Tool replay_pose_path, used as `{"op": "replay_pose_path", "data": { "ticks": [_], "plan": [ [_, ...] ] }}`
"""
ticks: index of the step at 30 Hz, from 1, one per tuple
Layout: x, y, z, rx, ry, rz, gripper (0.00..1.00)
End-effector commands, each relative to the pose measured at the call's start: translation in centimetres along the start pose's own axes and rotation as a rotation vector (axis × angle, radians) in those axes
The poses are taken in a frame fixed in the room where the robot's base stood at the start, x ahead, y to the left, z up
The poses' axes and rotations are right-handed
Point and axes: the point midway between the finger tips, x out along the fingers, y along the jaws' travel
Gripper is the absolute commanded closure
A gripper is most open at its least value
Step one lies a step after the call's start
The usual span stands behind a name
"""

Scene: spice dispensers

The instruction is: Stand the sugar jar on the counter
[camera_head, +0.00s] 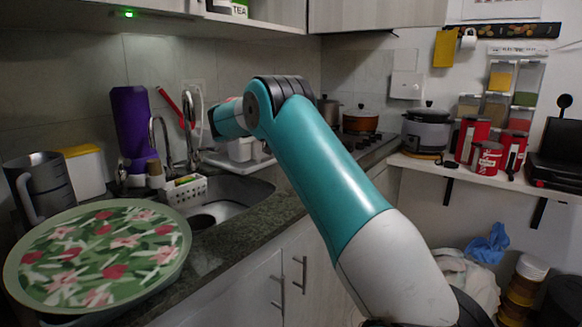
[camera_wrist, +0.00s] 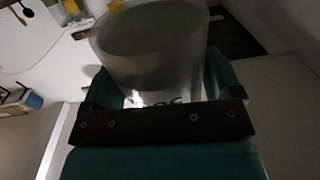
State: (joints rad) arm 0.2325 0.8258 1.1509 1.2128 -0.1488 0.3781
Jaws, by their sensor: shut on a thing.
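In the wrist view, my gripper (camera_wrist: 160,72) is shut on a grey cylindrical jar (camera_wrist: 150,66) with a dull green round top. I take it to be the sugar jar; dark lettering shows low on its side, too partial to read. Its teal fingers stand on either side of the jar, and a dark bar crosses in front of its lower part. In the head view, the gripper and jar are hidden behind my arm's end, which is raised over the sink area. The counter (camera_head: 255,212) is dark speckled stone running along the left wall.
A floral round tray (camera_head: 98,255), a grey jug (camera_head: 42,188) and a purple bottle (camera_head: 133,128) crowd the left of the counter. The sink (camera_head: 225,208) lies in the middle. Red canisters (camera_head: 470,138) and a rice cooker (camera_head: 426,132) stand on the right shelf.

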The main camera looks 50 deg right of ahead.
Motion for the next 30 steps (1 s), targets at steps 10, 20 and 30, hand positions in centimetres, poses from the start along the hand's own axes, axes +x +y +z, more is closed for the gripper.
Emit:
{"op": "replay_pose_path", "data": {
  "ticks": [10,20,30],
  "plan": [
    [0.0,-0.1,8.8,-0.003,0.002,-0.001,0.62],
    [0.0,0.0,11.9,0.002,0.004,-0.001,0.62],
    [0.0,-0.1,15.7,0.003,0.004,-0.002,0.62]
  ]
}}
